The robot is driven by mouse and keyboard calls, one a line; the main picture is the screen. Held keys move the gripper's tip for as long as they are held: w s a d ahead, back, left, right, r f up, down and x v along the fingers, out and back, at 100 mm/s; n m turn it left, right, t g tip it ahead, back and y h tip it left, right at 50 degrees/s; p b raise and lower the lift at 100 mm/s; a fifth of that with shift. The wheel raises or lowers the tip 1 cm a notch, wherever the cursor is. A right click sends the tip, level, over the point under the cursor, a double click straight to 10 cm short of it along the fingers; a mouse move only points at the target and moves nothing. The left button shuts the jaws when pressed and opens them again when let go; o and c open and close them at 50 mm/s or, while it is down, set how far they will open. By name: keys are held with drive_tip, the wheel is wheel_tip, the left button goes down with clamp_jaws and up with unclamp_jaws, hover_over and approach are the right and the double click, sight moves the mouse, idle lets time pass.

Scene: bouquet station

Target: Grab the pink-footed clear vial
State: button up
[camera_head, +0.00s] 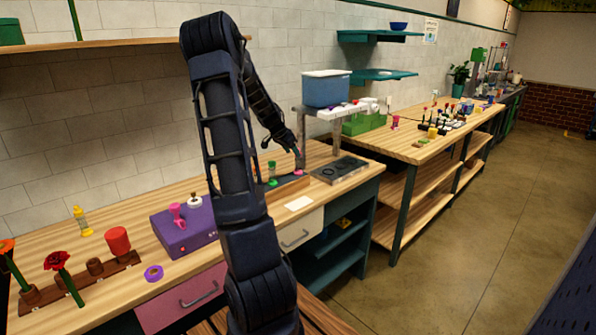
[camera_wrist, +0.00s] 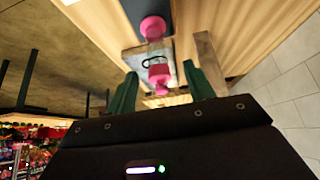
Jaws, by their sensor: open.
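The pink-footed clear vial stands on a dark tray at mid-counter. In the head view its pink foot (camera_head: 298,173) shows just below my gripper (camera_head: 296,150), and its upper part is hard to make out. In the wrist view its round pink foot (camera_wrist: 153,28) is at the top, and a pink upper part (camera_wrist: 158,72) shows between my two green fingers (camera_wrist: 160,70). The clear body between them barely shows. My gripper is open, with a finger on each side of the vial in that picture. I cannot tell whether either finger touches it.
A green-footed vial (camera_head: 271,168) stands close on the left. A grey metal plate (camera_head: 340,170) lies to the right, with a raised stand (camera_head: 335,112) holding a blue bin behind. A purple box (camera_head: 185,234) carries another pink item (camera_head: 178,213). A white card (camera_head: 299,203) lies in front.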

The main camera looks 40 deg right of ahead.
sight(298, 164)
drive_tip(key=shift+s+x, duration=0.2)
drive_tip(key=shift+x, duration=3)
drive_tip(key=shift+d+r, duration=0.1)
drive_tip(key=shift+r, duration=0.05)
drive_tip(key=shift+c, duration=0.4)
clamp_jaws()
